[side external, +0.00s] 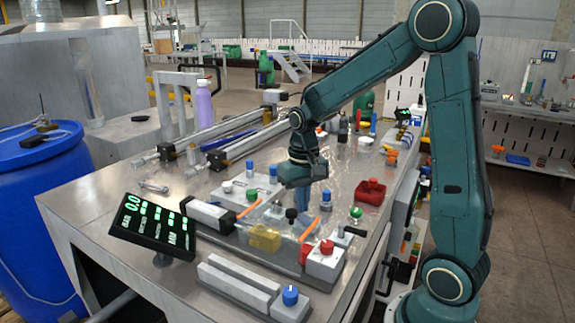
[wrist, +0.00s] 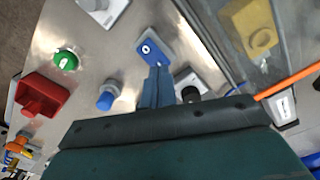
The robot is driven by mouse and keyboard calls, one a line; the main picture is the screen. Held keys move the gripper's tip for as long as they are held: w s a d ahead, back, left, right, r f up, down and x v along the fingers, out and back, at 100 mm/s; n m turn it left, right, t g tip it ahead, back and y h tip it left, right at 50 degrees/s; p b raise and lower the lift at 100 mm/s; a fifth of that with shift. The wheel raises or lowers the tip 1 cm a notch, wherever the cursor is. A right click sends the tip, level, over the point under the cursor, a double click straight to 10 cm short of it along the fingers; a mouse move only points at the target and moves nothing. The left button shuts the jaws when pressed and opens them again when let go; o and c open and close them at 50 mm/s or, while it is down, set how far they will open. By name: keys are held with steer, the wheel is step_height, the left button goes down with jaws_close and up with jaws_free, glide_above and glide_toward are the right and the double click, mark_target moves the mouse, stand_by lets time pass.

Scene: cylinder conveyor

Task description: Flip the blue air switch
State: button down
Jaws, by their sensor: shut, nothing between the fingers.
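The blue air switch appears to be the small blue plate with a round white mark (wrist: 152,50) in the wrist view. My gripper (wrist: 158,68) is shut and empty, with its fingertips at the near edge of this plate. I cannot tell whether they touch it. In the side external view my gripper (side external: 302,205) points down over the panel, and the blue part below it is too small to make out clearly. A round blue knob (wrist: 107,97) stands to the left of the fingers in the wrist view; a blue-topped part also shows in the side view (side external: 326,195).
A black knob (wrist: 190,93) is close to the right of the fingers. A green button (wrist: 65,60) and red block (wrist: 42,95) lie to the left. A yellow block (side external: 265,238) sits under a clear cover. A display (side external: 153,227) stands at the front left.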

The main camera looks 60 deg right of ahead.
steer(key=shift+f, duration=0.95)
stand_by(0.8)
steer(key=shift+r, duration=3.55)
steer(key=s+a+r+n+t, duration=0.2)
steer(key=s+a+r+n, duration=0.1)
steer(key=s+a, duration=0.2)
steer(key=s+a+r+n+t, duration=0.3)
steer(key=s+a, duration=0.3)
steer(key=s, duration=0.4)
steer(key=shift+s+r+t, duration=0.15)
steer(key=shift+s+t, duration=0.05)
steer(key=shift+t, duration=0.1)
